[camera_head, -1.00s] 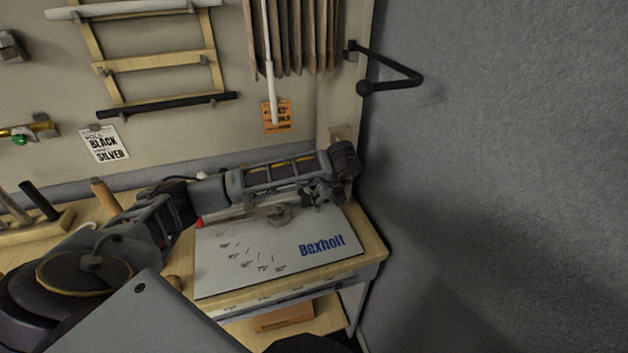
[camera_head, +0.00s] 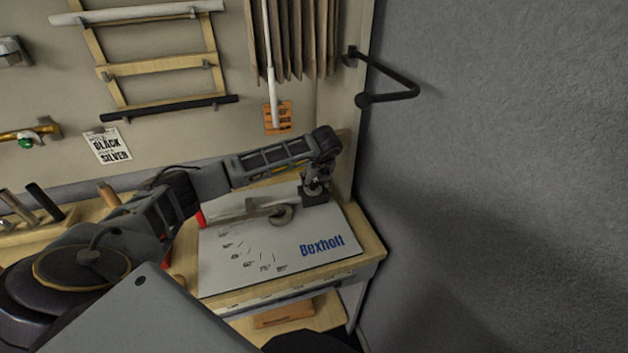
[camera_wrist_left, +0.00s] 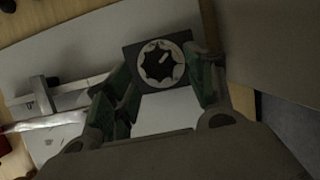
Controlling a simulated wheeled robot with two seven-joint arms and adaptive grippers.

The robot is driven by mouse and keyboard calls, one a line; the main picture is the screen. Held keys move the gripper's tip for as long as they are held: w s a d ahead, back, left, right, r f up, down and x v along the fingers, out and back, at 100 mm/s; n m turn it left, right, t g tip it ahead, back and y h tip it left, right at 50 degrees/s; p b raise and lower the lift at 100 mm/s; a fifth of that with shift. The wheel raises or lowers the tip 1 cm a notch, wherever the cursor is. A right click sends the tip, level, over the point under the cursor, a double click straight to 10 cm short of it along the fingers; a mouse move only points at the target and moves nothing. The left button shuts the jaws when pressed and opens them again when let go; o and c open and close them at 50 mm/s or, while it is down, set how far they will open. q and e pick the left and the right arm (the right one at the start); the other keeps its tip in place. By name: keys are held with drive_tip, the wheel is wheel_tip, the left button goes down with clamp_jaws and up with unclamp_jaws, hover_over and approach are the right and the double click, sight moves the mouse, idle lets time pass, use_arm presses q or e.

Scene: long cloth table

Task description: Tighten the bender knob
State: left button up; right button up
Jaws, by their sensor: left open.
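The bender is a pale board (camera_head: 225,275) with blue lettering and angle marks, lying on the wooden bench. At its back right corner is a dark square block (camera_head: 313,198). In the left wrist view, the knob (camera_wrist_left: 160,63) is a dark lobed shape on a round pale dial on top of that block. My left gripper (camera_head: 317,183) points down above the block. In the left wrist view its open green-dark fingers (camera_wrist_left: 165,80) are on either side of the knob; contact cannot be told. My right gripper is not in view.
A round grey disc (camera_head: 282,215) and a metal bar lie left of the block, with a red part (camera_head: 200,218) at the bar's left. The grey wall (camera_head: 500,180) is close on the right. Tools (camera_head: 30,215) stand at the left of the bench.

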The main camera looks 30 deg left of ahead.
use_arm(q)
drive_tip(key=shift+w+a, duration=0.2)
drive_tip(key=shift+a, duration=0.05)
drive_tip(key=shift+w+a+f+p, duration=0.1)
drive_tip(key=shift+f+p, duration=0.25)
drive_tip(key=shift+f, duration=0.25)
drive_tip(key=shift+c, duration=0.3)
drive_tip(key=c, duration=1)
